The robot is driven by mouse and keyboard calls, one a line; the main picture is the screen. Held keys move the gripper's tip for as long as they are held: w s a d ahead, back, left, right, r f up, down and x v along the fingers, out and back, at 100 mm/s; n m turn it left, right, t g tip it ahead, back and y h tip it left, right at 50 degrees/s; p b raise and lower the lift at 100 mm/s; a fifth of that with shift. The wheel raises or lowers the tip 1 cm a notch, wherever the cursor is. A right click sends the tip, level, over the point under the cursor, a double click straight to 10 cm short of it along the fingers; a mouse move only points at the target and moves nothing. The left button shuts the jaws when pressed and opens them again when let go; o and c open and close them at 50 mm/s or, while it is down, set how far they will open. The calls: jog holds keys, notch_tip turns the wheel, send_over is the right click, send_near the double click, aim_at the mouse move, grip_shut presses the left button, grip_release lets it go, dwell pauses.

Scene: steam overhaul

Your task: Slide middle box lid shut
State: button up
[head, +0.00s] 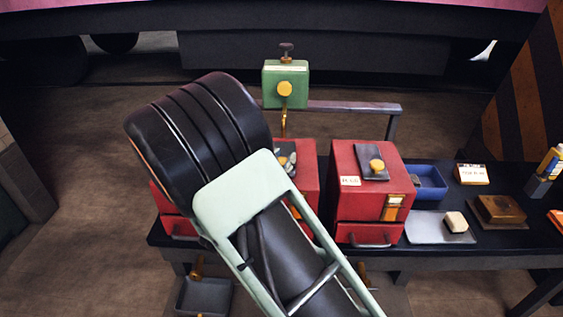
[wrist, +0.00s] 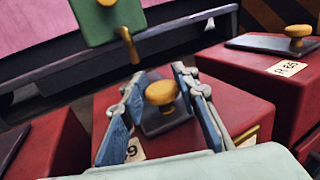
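The middle red box (head: 309,165) is partly hidden behind my arm in the head view; its top also shows in the wrist view (wrist: 240,100). Its small dark grey lid (wrist: 172,123) carries a yellow knob (wrist: 161,92). My gripper (wrist: 161,74) is open over this box. Its two blue-padded fingers stand on either side of the knob, with gaps visible between knob and pads. A white label with a 9 (wrist: 135,150) shows beside the left finger. How far the lid covers the opening is hard to tell.
The right red box (head: 365,205) has a grey lid with a yellow knob. Another red box (head: 178,227) is mostly hidden at left. A green block on a post (head: 285,75) stands behind. A blue tray (head: 430,183) and small items lie to the right.

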jog(key=o, duration=0.3)
jog(key=shift+w, duration=0.15)
jog(key=shift+o, duration=0.2)
jog(key=v, duration=1.2)
